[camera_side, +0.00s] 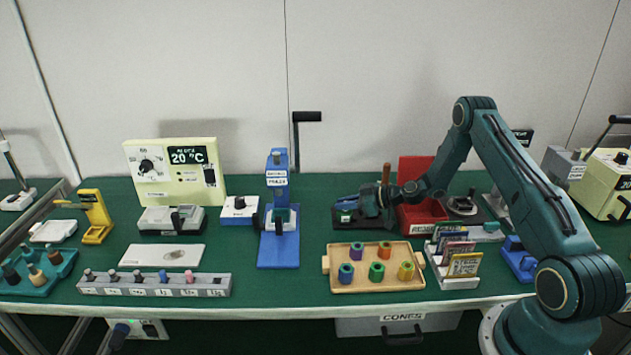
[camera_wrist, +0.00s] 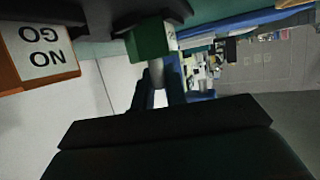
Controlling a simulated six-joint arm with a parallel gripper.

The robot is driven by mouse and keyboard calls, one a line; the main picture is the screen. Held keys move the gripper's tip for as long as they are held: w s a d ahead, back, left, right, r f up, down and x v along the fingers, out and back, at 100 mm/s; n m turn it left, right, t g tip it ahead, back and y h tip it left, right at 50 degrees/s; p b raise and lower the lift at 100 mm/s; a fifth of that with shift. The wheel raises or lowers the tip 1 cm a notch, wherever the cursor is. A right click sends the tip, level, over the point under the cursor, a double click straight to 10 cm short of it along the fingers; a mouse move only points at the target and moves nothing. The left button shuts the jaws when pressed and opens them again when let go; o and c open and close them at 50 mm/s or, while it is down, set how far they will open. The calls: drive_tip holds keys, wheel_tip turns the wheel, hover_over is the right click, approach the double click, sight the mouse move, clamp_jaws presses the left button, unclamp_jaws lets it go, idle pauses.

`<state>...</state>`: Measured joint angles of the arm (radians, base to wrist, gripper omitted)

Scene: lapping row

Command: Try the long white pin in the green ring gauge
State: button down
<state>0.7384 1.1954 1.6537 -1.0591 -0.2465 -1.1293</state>
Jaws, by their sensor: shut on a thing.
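My gripper (camera_side: 366,202) is low over the rear middle of the bench, with its fingers pointing left. In the wrist view its blue fingers (camera_wrist: 158,97) are shut on the pale pin (camera_wrist: 157,73). The pin's far end meets the edge of a green block (camera_wrist: 150,42) with a white label; I take this to be the green ring gauge. I cannot tell whether the pin is inside it or only in front of it. An orange block (camera_wrist: 10,78) with a NO GO label stands to its left. The pin is not clear in the side view.
A wooden tray (camera_side: 345,285) with several coloured rings stands in front of my gripper. A red bin (camera_side: 415,165) is behind it and a rack of cards (camera_side: 458,284) is to the right. A blue press (camera_side: 277,240) stands to the left. A grey pin rack (camera_side: 150,292) lies front left.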

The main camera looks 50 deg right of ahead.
drive_tip(key=shift+f, duration=0.35)
drive_tip(key=c, duration=1.3)
unclamp_jaws()
drive_tip(key=shift+f, duration=0.1)
drive_tip(key=shift+c, duration=0.2)
wheel_tip(320, 180, up, 20)
drive_tip(key=shift+a, duration=0.1)
